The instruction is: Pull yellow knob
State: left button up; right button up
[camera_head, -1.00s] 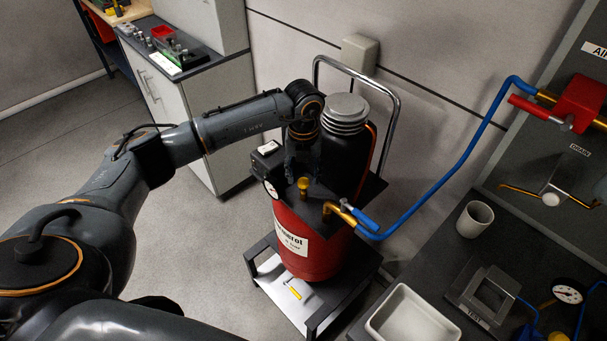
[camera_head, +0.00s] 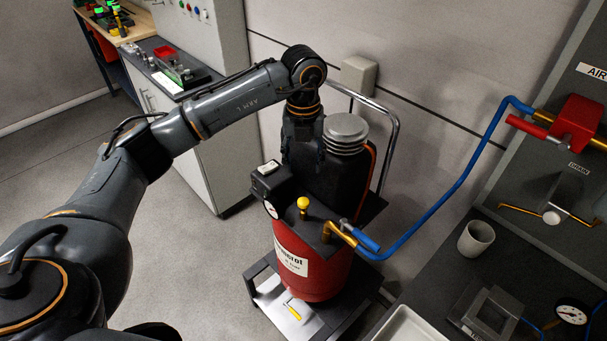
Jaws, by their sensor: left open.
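The yellow knob (camera_head: 303,203) stands upright on the dark top plate of a red compressor tank (camera_head: 312,262). My left gripper (camera_head: 303,158) points down above and slightly behind the knob in the picture. Its fingers are apart and empty, and a gap shows between them and the knob. A black canister with a ribbed grey cap (camera_head: 346,130) stands right behind the gripper. My right gripper is not in view.
A chrome handle (camera_head: 391,140) rises behind. A dark bench with a white cup (camera_head: 476,239) lies right. Open floor lies left of the cart.

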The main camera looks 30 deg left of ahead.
pick_arm(q)
jog(key=shift+r, duration=0.45)
